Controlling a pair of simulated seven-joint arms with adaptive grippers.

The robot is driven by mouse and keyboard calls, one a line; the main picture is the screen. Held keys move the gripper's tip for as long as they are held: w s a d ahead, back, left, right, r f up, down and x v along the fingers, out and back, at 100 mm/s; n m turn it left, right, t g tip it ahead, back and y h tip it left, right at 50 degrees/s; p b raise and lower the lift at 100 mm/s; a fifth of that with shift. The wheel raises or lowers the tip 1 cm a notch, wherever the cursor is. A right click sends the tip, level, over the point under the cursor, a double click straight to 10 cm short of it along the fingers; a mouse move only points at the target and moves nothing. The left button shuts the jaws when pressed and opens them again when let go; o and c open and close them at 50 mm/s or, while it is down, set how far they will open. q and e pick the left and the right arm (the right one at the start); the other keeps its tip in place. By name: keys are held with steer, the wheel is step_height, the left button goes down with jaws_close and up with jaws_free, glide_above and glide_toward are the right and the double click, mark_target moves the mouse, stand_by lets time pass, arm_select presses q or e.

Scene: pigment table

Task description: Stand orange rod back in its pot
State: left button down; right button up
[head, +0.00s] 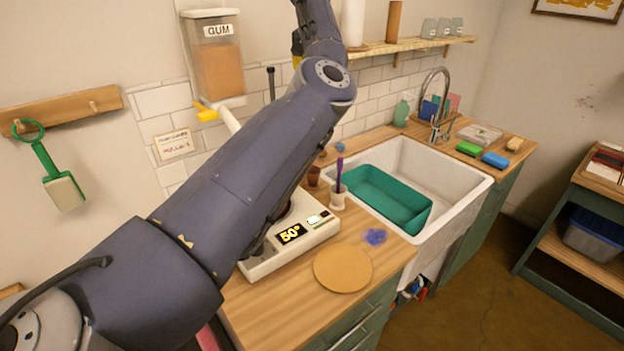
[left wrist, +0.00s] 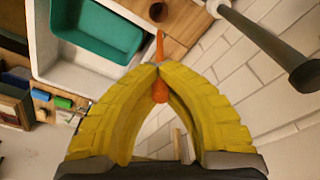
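The orange rod (left wrist: 160,47) is in my left gripper (left wrist: 158,68), whose yellow fingers meet at the tips around it in the left wrist view. Part of the rod shows between the fingers and part sticks out past the tips. A brown round pot (left wrist: 158,12) lies beyond the rod's end, apart from it in that picture. In the head view, a brown pot (head: 314,176) stands on the counter behind a white pot (head: 337,199) holding a purple rod (head: 339,175). Only a yellow bit of my left gripper (head: 297,44) shows there, and the orange rod is hidden. My right gripper is not in view.
A white hot plate (head: 262,264) reading 50° stands under my left arm. A round cork mat (head: 342,269) and a purple smear (head: 375,236) are on the counter. The sink (head: 450,185) holds a teal basin (head: 385,198). A gum dispenser (head: 217,65) hangs on the wall.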

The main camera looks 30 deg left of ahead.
arm_select(q)
step_height(320, 180, down, 20)
steer(key=shift+f, duration=0.15)
stand_by(0.7)
steer(key=shift+f, duration=0.2)
steer(key=c, duration=1.6)
jaws_free()
steer(key=shift+r, duration=0.1)
step_height(320, 180, up, 12)
steer(key=s, duration=0.1)
steer(key=shift+d, duration=0.3)
steer(key=shift+s, duration=0.1)
